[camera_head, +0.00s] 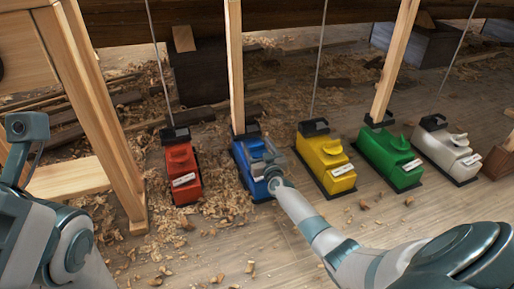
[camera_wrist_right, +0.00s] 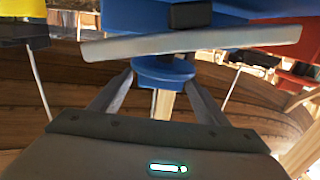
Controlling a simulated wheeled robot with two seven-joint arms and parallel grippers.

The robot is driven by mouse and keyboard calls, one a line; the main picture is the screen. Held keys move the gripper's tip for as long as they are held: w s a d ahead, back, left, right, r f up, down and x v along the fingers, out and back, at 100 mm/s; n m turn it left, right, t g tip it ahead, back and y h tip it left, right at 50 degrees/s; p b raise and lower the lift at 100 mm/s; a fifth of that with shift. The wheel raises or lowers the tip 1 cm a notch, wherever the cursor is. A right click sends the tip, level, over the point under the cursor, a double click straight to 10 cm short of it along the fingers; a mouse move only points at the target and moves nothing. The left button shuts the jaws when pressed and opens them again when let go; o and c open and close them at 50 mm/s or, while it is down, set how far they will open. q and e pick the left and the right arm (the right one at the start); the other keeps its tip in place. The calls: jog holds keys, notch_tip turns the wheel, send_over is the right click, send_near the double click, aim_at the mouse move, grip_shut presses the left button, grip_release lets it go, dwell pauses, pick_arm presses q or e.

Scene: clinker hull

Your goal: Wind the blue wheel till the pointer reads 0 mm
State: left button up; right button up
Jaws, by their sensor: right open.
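A blue jack unit (camera_head: 242,152) stands on the floor at the foot of a timber prop. My right gripper (camera_head: 262,163) is over its upper side and hides much of it. In the right wrist view the blue wheel (camera_wrist_right: 165,72) sits between the two spread fingers of my right gripper (camera_wrist_right: 160,88), one on each side. I cannot tell whether they touch it. A pale plate (camera_wrist_right: 215,39) and the blue body (camera_wrist_right: 135,16) show above the wheel there. No readable pointer or scale shows. My left arm (camera_head: 70,240) is at the left edge; its gripper is out of view.
A red unit (camera_head: 182,160) stands left of the blue one. Yellow (camera_head: 325,160), green (camera_head: 388,155) and white (camera_head: 447,148) units stand to the right. Wood shavings (camera_head: 228,195) litter the floor. A wooden trestle (camera_head: 105,110) is at the left. The front floor has open room.

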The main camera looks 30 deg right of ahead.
jog(key=c, duration=1.1)
jog(key=shift+o, duration=0.3)
jog(key=shift+p, duration=0.3)
